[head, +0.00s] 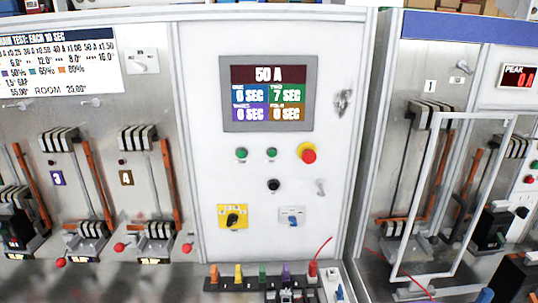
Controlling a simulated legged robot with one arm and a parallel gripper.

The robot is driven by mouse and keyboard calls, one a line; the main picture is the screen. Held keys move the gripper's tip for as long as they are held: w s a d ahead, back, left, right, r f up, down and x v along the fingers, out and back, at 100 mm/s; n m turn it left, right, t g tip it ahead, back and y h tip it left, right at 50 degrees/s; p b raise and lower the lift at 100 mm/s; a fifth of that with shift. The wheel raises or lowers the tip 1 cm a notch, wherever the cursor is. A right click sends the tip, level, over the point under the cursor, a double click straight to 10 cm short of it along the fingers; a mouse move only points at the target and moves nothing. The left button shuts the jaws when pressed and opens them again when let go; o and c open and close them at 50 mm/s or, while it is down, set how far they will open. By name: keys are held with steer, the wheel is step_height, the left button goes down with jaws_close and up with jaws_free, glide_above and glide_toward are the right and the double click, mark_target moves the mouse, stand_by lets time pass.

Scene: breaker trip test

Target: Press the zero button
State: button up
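A white control panel (210,100) stands upright in the middle of the head view. It carries two small green buttons (241,154) side by side, a red mushroom button (308,155) on a yellow ring, and a black round button (274,186) below them. No label reading "zero" is legible, so I cannot tell which one is the zero button. My gripper is not in view.
A yellow-plated rotary switch (232,217) and a blue-handled switch (291,217) sit lower on the panel. Colored connectors (238,275) line the bottom edge. Breaker stations with red-knobbed levers (120,247) stand left. A clear framed guard (437,200) and a PEAK display (516,77) are right.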

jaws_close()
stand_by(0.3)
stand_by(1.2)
